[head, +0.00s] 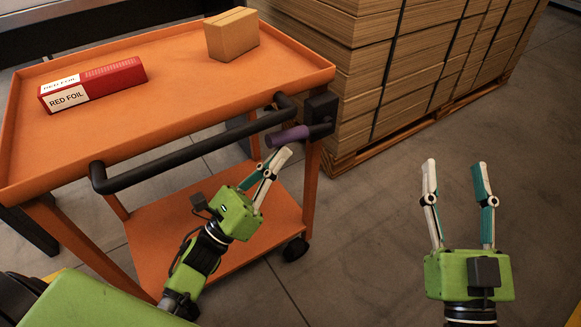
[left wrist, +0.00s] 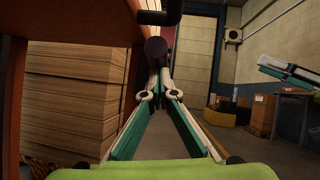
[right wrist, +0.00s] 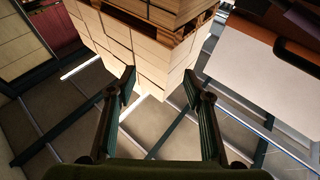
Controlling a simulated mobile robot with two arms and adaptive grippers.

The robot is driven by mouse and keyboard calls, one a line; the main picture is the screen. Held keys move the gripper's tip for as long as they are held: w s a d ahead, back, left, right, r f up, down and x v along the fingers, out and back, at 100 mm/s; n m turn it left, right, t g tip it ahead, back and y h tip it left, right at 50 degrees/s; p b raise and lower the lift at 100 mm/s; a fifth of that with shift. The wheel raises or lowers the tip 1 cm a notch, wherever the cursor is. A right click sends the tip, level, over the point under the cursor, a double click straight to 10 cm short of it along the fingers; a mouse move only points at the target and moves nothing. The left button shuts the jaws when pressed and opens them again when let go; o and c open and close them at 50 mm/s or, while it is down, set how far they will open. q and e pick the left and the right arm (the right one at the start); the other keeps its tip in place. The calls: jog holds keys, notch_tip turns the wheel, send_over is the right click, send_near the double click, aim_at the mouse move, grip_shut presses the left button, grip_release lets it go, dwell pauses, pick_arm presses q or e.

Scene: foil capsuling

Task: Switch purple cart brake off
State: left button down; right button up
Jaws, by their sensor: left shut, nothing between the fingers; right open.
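The orange cart (head: 190,120) stands at the left of the head view with a black push handle (head: 200,145) on its near side. The brake lever with a purple grip (head: 287,137) sticks out leftward from a black mount (head: 321,112) at the cart's right corner. My left gripper (head: 281,155) is shut and empty, its tips just below the purple grip. The left wrist view shows the grip's dark purple end (left wrist: 155,48) just above the tips; I cannot tell whether they touch. My right gripper (head: 455,165) is open and empty over the floor, away from the cart.
A red foil box (head: 95,84) and a small cardboard box (head: 232,34) lie on the cart's top. A tall stack of flat cardboard (head: 370,70) on a pallet stands close behind the cart's right corner. The floor at the right is clear.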

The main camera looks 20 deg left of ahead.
aim_at(278, 144)
notch_tip(278, 144, down, 14)
jog(key=d+g+h+p, duration=0.2)
jog(key=g+h+p, duration=0.1)
jog(key=g, duration=0.5)
pick_arm(q)
notch_tip(278, 144, up, 2)
jog(key=shift+r+g+y+p, duration=0.2)
jog(key=shift+g+y+p, duration=0.2)
jog(key=shift+g+p, duration=0.25)
jog(key=shift+r+p, duration=0.5)
jog(key=shift+p, duration=0.1)
jog(key=shift+r, duration=0.1)
pick_arm(e)
jog(key=s+d+f+g+h, duration=0.1)
jog(key=s+d+f+g, duration=0.1)
jog(key=s+f+g, duration=0.2)
jog(key=s+d+f+g+h, duration=0.1)
jog(key=s+d+f+g, duration=0.2)
jog(key=s+f, duration=0.5)
jog(key=shift+s+f+m+g, duration=0.15)
jog(key=shift+s+m+g, duration=0.25)
jog(key=shift+s+g, duration=0.5)
jog(key=shift+s+d, duration=0.1)
jog(key=shift+s, duration=0.05)
